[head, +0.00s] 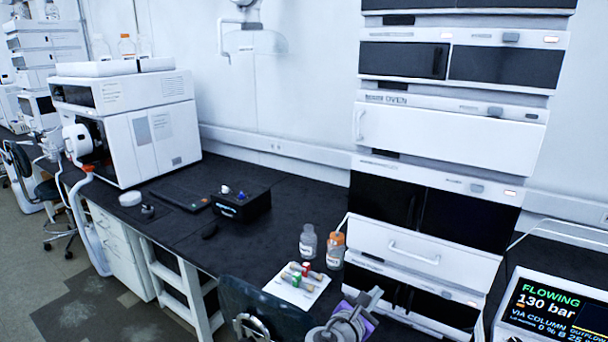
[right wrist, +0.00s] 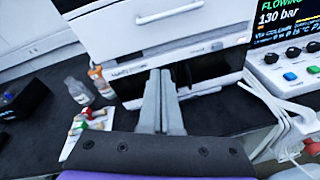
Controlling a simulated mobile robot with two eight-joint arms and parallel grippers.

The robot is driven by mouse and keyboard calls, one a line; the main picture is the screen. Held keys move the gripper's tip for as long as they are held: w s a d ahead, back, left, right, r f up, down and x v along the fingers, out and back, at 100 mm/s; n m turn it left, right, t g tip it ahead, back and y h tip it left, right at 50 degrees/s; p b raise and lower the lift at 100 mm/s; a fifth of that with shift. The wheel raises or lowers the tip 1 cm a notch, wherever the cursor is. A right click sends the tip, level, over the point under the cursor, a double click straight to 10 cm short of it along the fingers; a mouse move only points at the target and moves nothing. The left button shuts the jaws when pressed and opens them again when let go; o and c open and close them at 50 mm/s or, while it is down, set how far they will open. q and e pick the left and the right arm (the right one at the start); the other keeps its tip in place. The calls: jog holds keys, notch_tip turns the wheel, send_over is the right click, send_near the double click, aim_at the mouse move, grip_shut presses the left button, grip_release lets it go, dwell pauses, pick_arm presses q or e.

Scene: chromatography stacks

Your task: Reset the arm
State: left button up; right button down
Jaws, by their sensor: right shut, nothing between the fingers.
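My right gripper (head: 372,297) is at the bottom centre of the head view, in front of the lower part of the white and black instrument stack (head: 425,155). In the right wrist view its two grey fingers (right wrist: 160,78) are shut together with nothing between them. They point toward the dark lower bay of the stack; I cannot tell the exact gap. My left gripper is not in view.
A clear bottle (head: 308,241) and an orange-capped bottle (head: 335,250) stand left of the stack. A white sheet with several small coloured-capped items (head: 297,281) lies in front. A pump display (head: 548,305) reads 130 bar at right.

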jog(key=s+d+f+m+g+y+p, duration=0.2)
jog(key=s+d+m+g, duration=0.25)
jog(key=s+m, duration=0.35)
jog(key=s+a+f+m+y+p, duration=0.1)
jog(key=s+f+m+y, duration=0.1)
jog(key=s+m, duration=0.3)
jog(key=s+a+f+m+g+y+p, duration=0.1)
jog(key=s+a+f+m+y, duration=0.1)
jog(key=s+m, duration=0.4)
jog(key=s+a+f+m+g+y+p, duration=0.1)
jog(key=s+a+f+m+y, duration=0.1)
jog(key=s+m, duration=0.3)
jog(key=s+y, duration=0.1)
jog(key=s, duration=0.3)
jog(key=shift+s+y, duration=0.35)
jog(key=shift+y, duration=0.05)
jog(key=shift+d, duration=0.1)
